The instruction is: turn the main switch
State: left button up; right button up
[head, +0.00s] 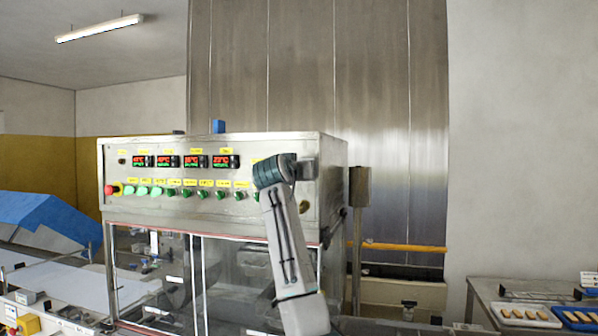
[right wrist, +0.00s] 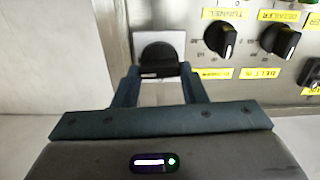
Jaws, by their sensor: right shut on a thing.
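The main switch (right wrist: 158,52) is a black round knob on a pale square plate on the steel panel, seen in the right wrist view. My right gripper (right wrist: 159,77) is shut on this knob, with one dark finger at each side of it. The lower part of the knob shows between the fingertips. In the head view my right arm reaches up to the right end of the control panel (head: 146,189), and my wrist hides the switch there. My left gripper is in neither view.
Black rotary knobs (right wrist: 220,38) with yellow labels sit to the right of the switch in the wrist view. In the head view the panel carries lit displays (head: 167,161), green buttons and a red button (head: 111,190). Trays of biscuits (head: 525,316) stand at lower right.

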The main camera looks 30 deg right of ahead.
jog(key=shift+w+f+n+p, duration=0.1)
jog(key=shift+n+p, duration=0.6)
jog(key=shift+n, duration=3.6)
jog(key=shift+f+n+p, duration=0.1)
jog(key=shift+n+p, duration=0.55)
jog(key=shift+n, duration=3.65)
jog(key=o, duration=1)
jog(key=shift+a, duration=0.1)
jog(key=b+v, duration=0.5)
jog(key=v, duration=0.5)
jog(key=shift+s+a+b, duration=0.25)
jog(key=shift+s+b, duration=0.05)
jog(key=shift+b, duration=0.1)
jog(key=shift+f, duration=0.1)
